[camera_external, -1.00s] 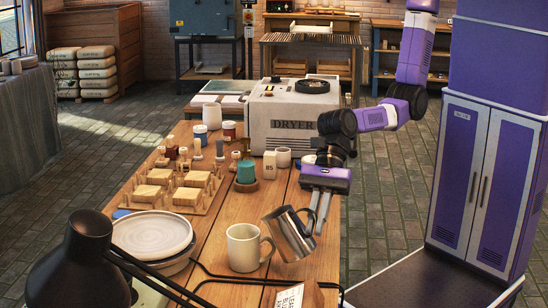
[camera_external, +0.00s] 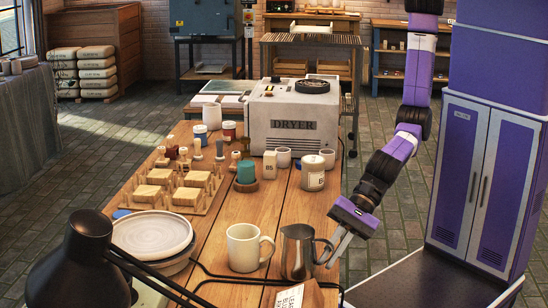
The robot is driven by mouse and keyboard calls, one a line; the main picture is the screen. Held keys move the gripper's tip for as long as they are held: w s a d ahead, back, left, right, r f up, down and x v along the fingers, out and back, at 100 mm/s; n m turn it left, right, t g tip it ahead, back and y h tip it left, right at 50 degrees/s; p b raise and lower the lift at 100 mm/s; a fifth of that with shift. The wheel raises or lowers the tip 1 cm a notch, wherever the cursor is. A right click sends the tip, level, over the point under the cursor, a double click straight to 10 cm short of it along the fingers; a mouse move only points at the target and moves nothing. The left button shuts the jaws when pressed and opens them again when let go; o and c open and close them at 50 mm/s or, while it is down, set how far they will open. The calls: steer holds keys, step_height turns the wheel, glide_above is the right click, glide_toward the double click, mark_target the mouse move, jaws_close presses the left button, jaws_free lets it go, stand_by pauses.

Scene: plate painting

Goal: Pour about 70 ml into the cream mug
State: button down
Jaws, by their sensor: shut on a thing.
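The cream mug (camera_external: 244,249) stands upright on the wooden table, its handle on the right. Its inside is too small to read for a liquid level. A metal pitcher (camera_external: 297,253) is upright just right of the mug, apart from its handle. I cannot tell whether its base touches the table. My gripper (camera_external: 335,248) comes in from the right and is shut on the pitcher's dark handle. The pitcher's contents are hidden.
A small card (camera_external: 290,297) and a dark cable lie in front of the pitcher. A lidded white jar (camera_external: 313,178) stands behind it, with the dryer (camera_external: 293,122) farther back. Plates (camera_external: 153,233) and a black lamp (camera_external: 90,262) are at left.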

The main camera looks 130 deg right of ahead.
steer(key=shift+a+f+b, duration=0.2)
steer(key=shift+f+b, duration=0.05)
steer(key=shift+b, duration=0.2)
stand_by(0.4)
